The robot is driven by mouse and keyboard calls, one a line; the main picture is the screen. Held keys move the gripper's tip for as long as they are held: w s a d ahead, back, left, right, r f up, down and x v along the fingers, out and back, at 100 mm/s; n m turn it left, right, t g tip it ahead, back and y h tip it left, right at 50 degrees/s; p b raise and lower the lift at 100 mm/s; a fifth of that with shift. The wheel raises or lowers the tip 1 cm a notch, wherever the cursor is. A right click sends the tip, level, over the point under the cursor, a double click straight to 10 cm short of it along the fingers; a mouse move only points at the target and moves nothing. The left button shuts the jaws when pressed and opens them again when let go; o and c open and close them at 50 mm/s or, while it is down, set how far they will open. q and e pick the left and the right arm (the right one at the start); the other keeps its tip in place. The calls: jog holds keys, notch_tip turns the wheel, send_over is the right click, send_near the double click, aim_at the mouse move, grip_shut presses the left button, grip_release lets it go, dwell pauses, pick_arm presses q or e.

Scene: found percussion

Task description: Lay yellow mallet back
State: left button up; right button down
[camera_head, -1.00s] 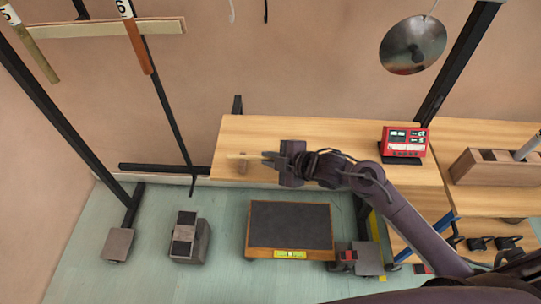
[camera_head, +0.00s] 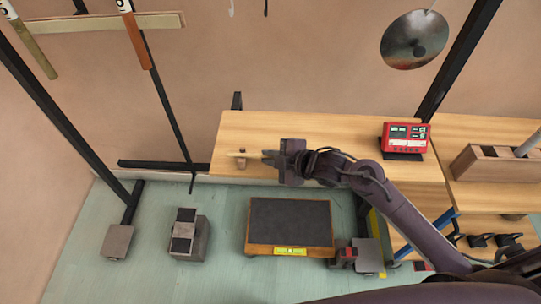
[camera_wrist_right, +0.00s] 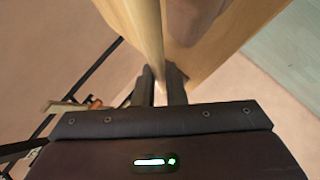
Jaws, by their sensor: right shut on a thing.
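The yellow mallet shows as a thin pale-yellow stick (camera_head: 249,155) over the left part of the wooden table. In the right wrist view the pale stick (camera_wrist_right: 149,30) runs up and away from between my fingers. My right gripper (camera_head: 267,156) is shut on it, and in the right wrist view the gripper (camera_wrist_right: 160,85) has a finger on each side of the stick. A small brown block (camera_head: 241,162) stands at the stick's far part; I cannot tell whether they touch. The mallet's head is not clearly seen. My left gripper is not in view.
A red device (camera_head: 405,137) stands on the wooden table (camera_head: 330,128) to the right. A slotted wooden block (camera_head: 490,167) is farther right. A metal disc (camera_head: 414,40) and wooden bars (camera_head: 137,40) hang above. A dark-topped box (camera_head: 290,223) and a pedal (camera_head: 189,236) are on the floor.

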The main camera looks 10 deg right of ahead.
jog(key=c, duration=1.4)
grip_release()
jog(key=v, duration=0.7)
jog(key=shift+s+d+r+b, duration=0.2)
jog(key=shift+s+b, duration=0.05)
jog(key=shift+b, duration=0.05)
